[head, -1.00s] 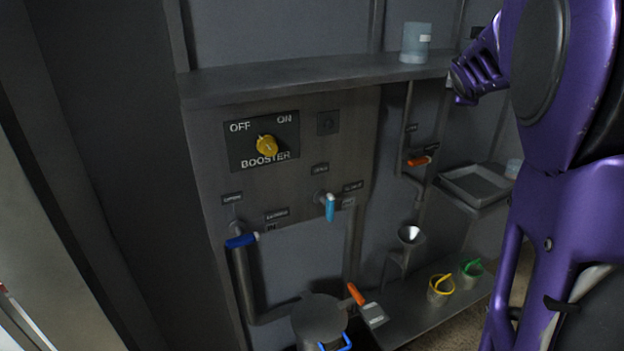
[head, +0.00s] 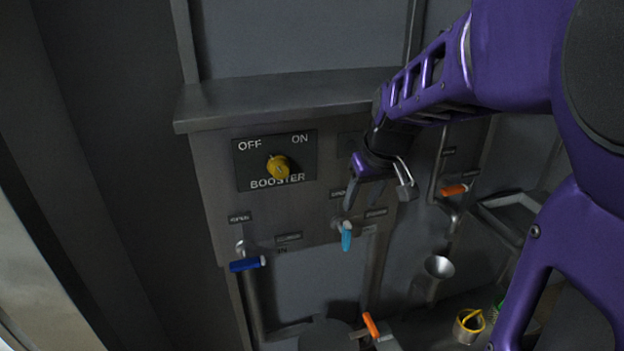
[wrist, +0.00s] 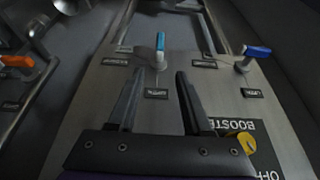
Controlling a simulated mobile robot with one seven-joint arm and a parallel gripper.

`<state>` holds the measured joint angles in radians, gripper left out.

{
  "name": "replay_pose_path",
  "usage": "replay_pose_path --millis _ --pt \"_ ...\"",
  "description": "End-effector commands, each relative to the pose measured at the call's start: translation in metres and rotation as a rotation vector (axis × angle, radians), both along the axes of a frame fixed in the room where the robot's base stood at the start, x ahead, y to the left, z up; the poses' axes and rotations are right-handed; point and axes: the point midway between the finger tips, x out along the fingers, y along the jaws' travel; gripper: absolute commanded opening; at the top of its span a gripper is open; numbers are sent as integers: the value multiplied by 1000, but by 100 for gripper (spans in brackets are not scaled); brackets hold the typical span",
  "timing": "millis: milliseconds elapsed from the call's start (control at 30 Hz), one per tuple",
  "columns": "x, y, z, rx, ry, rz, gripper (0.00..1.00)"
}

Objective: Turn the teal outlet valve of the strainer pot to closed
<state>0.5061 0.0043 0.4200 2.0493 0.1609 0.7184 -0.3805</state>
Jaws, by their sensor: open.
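The teal valve handle (head: 346,236), light blue in the picture, sits on the grey wall panel right of centre and points nearly straight down. Small label plates sit around it, too blurred to read. In the wrist view the handle (wrist: 160,42) stands beyond and between the fingertips, pointing away from them. My gripper (head: 363,203) is open and empty, just above the handle and apart from it. Its two fingers also show in the wrist view (wrist: 160,76), spread wide. The strainer pot cannot be told for certain.
A blue valve handle (head: 247,264) is to the left, level. A yellow booster knob (head: 278,167) is above left. A shelf (head: 270,104) juts out above the panel. An orange handle (head: 454,190) and a funnel (head: 438,267) are to the right.

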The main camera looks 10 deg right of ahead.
Motion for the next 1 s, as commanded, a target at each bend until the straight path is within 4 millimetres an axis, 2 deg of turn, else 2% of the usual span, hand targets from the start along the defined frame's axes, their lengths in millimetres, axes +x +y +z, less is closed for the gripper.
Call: replay_pose_path --millis 200,600,800,1000 --pt "16 4 -48 1 0 3 50" --pt "42 9 -109 0 -1 4 50" --pt "53 11 -134 -1 -2 4 50" --pt "59 12 -147 -1 -2 5 50"
